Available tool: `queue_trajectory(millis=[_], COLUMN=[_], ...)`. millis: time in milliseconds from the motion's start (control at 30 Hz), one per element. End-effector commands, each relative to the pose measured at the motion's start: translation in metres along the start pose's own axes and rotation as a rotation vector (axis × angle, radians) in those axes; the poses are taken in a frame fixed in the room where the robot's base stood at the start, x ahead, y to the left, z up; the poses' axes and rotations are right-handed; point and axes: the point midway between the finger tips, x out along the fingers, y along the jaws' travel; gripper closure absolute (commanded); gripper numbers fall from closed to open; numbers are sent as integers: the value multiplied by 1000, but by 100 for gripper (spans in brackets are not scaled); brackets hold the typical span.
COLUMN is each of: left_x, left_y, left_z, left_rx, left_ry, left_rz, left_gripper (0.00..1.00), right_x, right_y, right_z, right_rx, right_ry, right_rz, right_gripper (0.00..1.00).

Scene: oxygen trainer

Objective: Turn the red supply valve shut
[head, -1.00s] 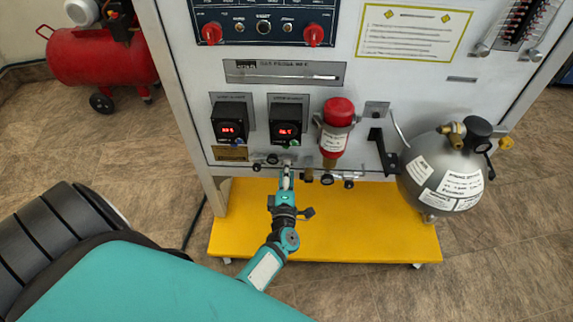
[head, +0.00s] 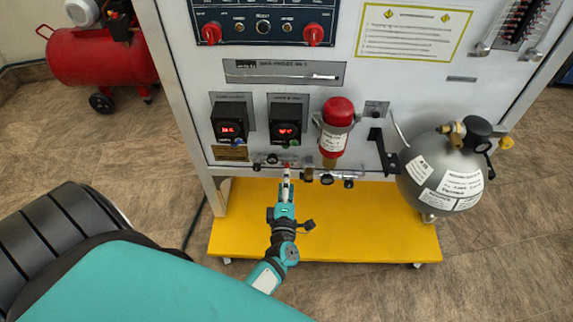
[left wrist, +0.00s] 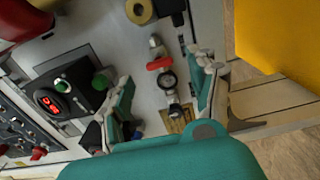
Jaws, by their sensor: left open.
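The red supply valve (left wrist: 159,63) is a small red handle on the fittings along the panel's lower edge. In the left wrist view it lies across the line of the fittings. In the head view only a small red spot of it (head: 287,165) shows just above my fingertips. My left gripper (head: 286,178) is in front of and slightly below it. In the left wrist view the fingers of the gripper (left wrist: 165,75) are spread, with the valve in the gap between them, apparently untouched. My right gripper is not in view.
A round black-rimmed fitting (left wrist: 167,80) sits beside the valve. Above are two black display boxes (head: 230,122) and a red-capped cylinder (head: 338,112). A grey round tank (head: 415,195) stands at right. The yellow base (head: 370,225) lies below. A red compressor (head: 95,55) stands far left.

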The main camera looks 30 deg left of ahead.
Motion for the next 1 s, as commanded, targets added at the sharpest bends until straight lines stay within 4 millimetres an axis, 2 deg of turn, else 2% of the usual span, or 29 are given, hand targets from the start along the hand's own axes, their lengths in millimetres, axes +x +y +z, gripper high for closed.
queue_trajectory(millis=[100,300,867,1000], left_x=[-21,-37,-38,-39], left_y=[-1,0,0,0], left_z=[-1,0,1,18], left_rx=[1,0,4,87], left_ry=[1,0,-5,-113], left_rz=[-2,0,-1,-21], left_gripper=[40,40,40,40], right_x=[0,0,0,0], right_y=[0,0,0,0], right_z=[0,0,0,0], right_rx=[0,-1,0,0], right_ry=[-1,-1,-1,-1], right_rz=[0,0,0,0], right_gripper=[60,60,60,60])
